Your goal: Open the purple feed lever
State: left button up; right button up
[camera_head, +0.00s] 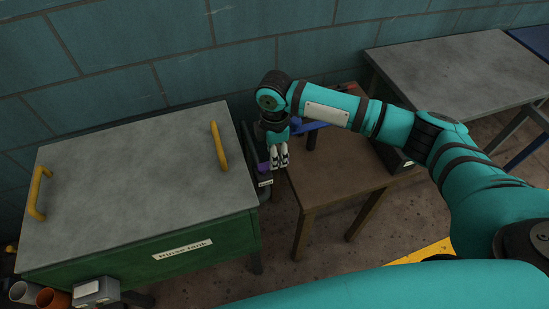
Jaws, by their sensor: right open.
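My right gripper (279,162) points down in the gap between the green rinse tank and the brown table. It is open, with its pale fingertips low. A small purple piece (263,168), which looks like the feed lever, shows just left of the fingers, beside the tank's right side. Most of it is hidden by the gripper and dark parts around it, so I cannot tell its angle or whether the fingers touch it. My left gripper is out of view.
The green rinse tank (142,247) has a grey lid (130,180) with yellow handles. A brown table (330,180) holding a blue thing (310,125) stands right of the gripper. A grey table (465,75) stands behind right. Pipes and a grey box (96,291) sit front left.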

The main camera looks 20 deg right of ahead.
jog(key=shift+f, duration=1.55)
grip_shut()
